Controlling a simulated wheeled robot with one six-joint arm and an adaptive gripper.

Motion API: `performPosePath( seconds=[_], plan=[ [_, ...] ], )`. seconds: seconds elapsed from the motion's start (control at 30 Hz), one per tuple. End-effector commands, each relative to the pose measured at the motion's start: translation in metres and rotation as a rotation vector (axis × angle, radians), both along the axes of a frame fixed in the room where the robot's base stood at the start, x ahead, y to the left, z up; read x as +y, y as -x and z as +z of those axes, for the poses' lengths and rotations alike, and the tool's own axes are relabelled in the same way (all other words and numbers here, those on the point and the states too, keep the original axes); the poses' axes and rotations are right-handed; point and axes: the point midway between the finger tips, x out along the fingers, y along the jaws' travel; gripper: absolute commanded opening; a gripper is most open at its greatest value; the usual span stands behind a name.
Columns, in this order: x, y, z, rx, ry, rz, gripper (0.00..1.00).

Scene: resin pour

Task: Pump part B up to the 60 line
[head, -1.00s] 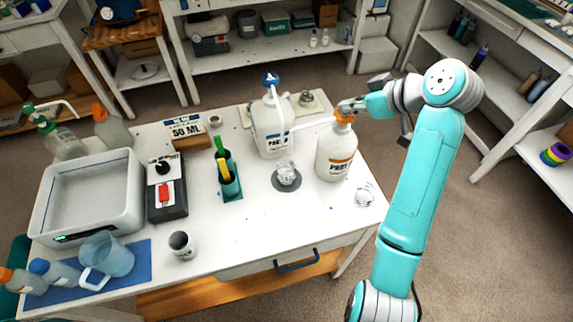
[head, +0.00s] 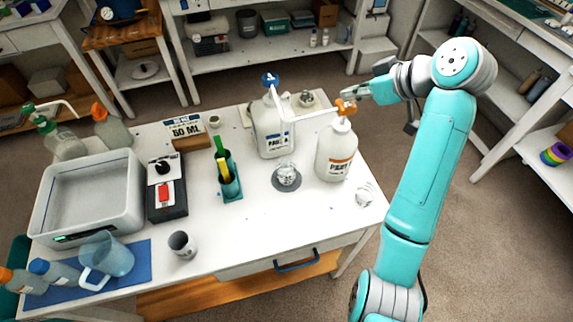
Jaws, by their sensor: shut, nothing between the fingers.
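A white bottle with an orange pump head (head: 345,107) and orange-striped label (head: 338,168) stands at the table's right; the label's letter is too small to read surely. Its white spout reaches left. A clear cup (head: 287,174) stands on a dark round pad (head: 287,187) below and between the two bottles; its level and lines cannot be made out. A similar bottle with a blue pump head (head: 270,80) stands left of it. My gripper (head: 350,97) is shut and empty, at the top of the orange pump head; whether it touches is unclear.
Another clear cup (head: 364,195) is near the table's right edge. The table's front middle is clear.

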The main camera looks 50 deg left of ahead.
Motion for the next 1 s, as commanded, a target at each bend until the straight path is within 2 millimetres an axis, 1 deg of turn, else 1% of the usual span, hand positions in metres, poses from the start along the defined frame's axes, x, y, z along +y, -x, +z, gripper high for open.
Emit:
performPosePath(
  seconds=[0.83, 1.0],
  plan=[
    [0.000, 0.000, -0.040, 0.003, 0.002, -0.001, 0.00],
    [0.000, 0.000, -0.039, 0.002, 0.002, -0.001, 0.00]
  ],
)
